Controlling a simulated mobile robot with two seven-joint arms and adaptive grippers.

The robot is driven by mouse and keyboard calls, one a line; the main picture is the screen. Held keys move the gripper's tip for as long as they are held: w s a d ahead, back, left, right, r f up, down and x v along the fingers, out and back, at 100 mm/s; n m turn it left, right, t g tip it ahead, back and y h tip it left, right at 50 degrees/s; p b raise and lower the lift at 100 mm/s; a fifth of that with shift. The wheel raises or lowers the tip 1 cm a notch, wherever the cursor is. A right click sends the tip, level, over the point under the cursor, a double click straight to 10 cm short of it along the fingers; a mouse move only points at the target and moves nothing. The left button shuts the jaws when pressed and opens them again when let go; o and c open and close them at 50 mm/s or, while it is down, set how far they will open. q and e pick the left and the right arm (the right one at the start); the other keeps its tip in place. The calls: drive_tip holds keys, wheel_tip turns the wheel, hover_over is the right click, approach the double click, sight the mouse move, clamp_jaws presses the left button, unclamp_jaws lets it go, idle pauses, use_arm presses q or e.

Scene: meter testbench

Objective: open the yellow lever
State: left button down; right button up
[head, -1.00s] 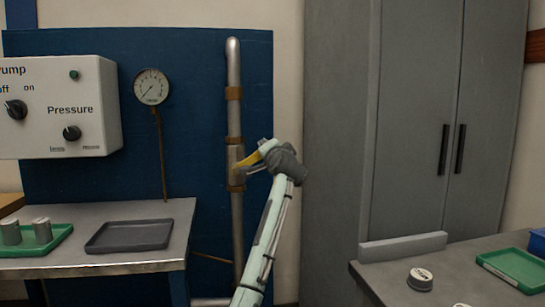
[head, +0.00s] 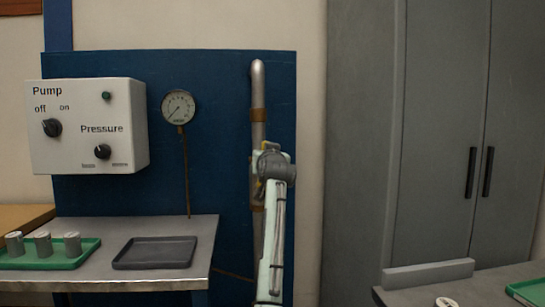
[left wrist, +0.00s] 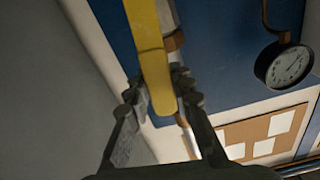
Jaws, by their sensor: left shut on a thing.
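The yellow lever (left wrist: 150,50) runs down from the top of the left wrist view, with its end between my left gripper's fingers (left wrist: 160,100). The fingers are shut on it. In the head view my left gripper (head: 272,162) is in front of the vertical metal pipe (head: 258,90) on the blue panel, and it and my arm hide most of the lever and its valve. My right gripper is not in view.
A pressure gauge (head: 178,107) and a white pump control box (head: 88,127) are left of the pipe. A metal table (head: 205,245) below carries a dark tray (head: 155,253) and a green tray (head: 85,260) with grey cylinders. A grey cabinet (head: 430,120) stands right.

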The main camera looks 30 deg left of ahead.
use_arm(q)
drive_tip(key=shift+s+a+n, duration=0.4)
drive_tip(key=shift+a+n, duration=0.2)
drive_tip(key=shift+n, duration=0.2)
drive_tip(key=c, duration=1.3)
unclamp_jaws()
drive_tip(key=v, duration=1.2)
